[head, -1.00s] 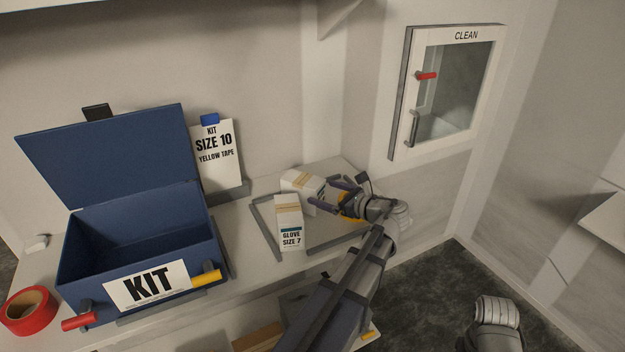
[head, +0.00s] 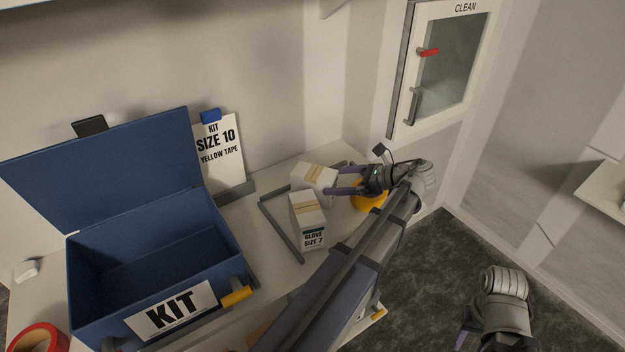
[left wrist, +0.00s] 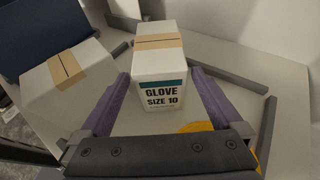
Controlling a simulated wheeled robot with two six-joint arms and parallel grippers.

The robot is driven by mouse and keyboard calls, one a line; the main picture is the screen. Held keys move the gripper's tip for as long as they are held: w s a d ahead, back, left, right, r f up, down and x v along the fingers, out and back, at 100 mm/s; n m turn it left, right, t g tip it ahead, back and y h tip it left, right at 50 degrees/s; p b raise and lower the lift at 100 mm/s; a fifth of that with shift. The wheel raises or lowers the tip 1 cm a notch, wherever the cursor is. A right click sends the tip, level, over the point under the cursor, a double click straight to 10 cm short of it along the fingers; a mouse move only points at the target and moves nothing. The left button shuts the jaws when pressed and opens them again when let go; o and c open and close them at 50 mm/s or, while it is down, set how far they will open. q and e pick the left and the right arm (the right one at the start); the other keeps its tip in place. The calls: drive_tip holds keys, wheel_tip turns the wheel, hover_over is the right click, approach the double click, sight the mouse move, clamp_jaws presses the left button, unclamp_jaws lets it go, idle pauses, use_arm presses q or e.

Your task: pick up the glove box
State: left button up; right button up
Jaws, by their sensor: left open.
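Two white glove boxes with tan tape stand on the bench. The rear one (head: 316,178) reads GLOVE SIZE 10 in the left wrist view (left wrist: 159,68); the front one (head: 308,218) reads GLOVE SIZE 7 in the head view and shows in the left wrist view (left wrist: 66,92) at left, its label hidden there. My left gripper (head: 340,180) is open, its purple fingers pointing at the size 10 box. In the left wrist view the fingertips (left wrist: 161,76) lie to either side of that box's labelled face; contact cannot be told. My right gripper (head: 480,338) is partly cut off at the bottom.
An open blue KIT box (head: 205,285) stands left on the bench. Behind it a card (head: 218,150) reads KIT SIZE 10 YELLOW TAPE. A yellow roll (head: 368,198) lies under my left gripper, a red roll (head: 38,340) at far left. Grey rails (head: 282,228) edge the boxes' area.

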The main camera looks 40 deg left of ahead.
sight(314, 182)
use_arm(q)
drive_tip(key=shift+s+a+f, duration=0.15)
drive_tip(key=shift+a+f, duration=0.05)
drive_tip(key=shift+a, duration=0.2)
drive_tip(key=shift+b+x, duration=0.5)
drive_tip(key=shift+x, duration=0.4)
drive_tip(key=shift+s+a+f+b, duration=0.15)
drive_tip(key=shift+a+f+b, duration=0.05)
drive_tip(key=shift+a+b, duration=0.1)
drive_tip(key=b+x, duration=0.1)
drive_tip(key=x, duration=0.2)
drive_tip(key=shift+a+f, duration=0.25)
drive_tip(key=shift+s+a+b, duration=0.15)
drive_tip(key=shift+a+b, duration=0.15)
drive_tip(key=shift+a, duration=0.1)
drive_tip(key=shift+c, duration=0.2)
